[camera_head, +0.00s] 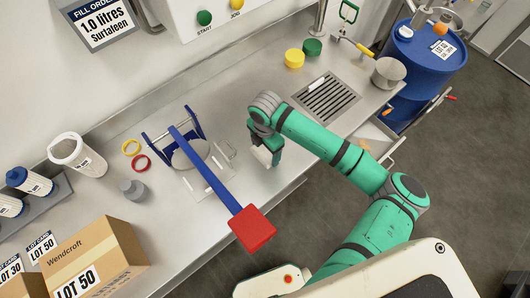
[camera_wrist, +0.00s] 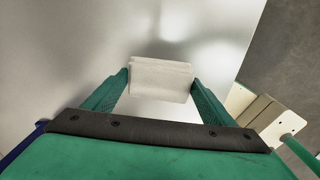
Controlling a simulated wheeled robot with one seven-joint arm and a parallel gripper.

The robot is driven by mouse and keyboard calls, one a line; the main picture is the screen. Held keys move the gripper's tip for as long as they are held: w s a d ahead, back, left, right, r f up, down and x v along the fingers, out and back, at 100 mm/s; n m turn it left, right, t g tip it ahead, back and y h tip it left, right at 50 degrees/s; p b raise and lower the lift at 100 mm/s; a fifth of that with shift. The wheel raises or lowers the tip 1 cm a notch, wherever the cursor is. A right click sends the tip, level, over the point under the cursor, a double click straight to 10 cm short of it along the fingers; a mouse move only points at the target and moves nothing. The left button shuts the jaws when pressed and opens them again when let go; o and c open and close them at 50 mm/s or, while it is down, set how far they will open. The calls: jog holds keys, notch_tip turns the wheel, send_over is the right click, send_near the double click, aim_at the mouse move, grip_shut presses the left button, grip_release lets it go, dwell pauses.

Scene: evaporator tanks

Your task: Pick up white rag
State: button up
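The white rag (camera_wrist: 161,78) is a small folded pale block in the wrist view, between the two fingers of my gripper (camera_wrist: 161,85). A fingertip meets it at its left and right edges, so the gripper looks shut on it. In the head view my gripper (camera_head: 266,157) points down at the front part of the steel counter, right of the blue bar with the red end. A pale patch of the rag shows at the fingers there. I cannot tell whether the rag still touches the counter.
A blue bar with a red block (camera_head: 252,228) reaches over the counter's front edge, left of my gripper. A drain grate (camera_head: 326,99), a steel pot (camera_head: 388,73) and yellow (camera_head: 294,58) and green lids (camera_head: 312,47) are farther right. A cardboard box (camera_head: 95,258) stands at the lower left.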

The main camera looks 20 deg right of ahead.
aim_at(267, 153)
jog(key=shift+s+d+r, duration=0.1)
jog(key=shift+s+d, duration=0.05)
jog(key=shift+d, duration=0.1)
jog(key=shift+r, duration=0.6)
notch_tip(267, 153, up, 2)
jog(key=shift+s+a+r, duration=0.1)
jog(key=shift+s+r, duration=0.05)
jog(key=s+d+r, duration=0.1)
jog(key=s+r, duration=0.8)
jog(key=s, duration=0.4)
jog(key=shift+s+r, duration=0.2)
jog(key=shift+o, duration=0.7)
jog(key=shift+d, duration=0.1)
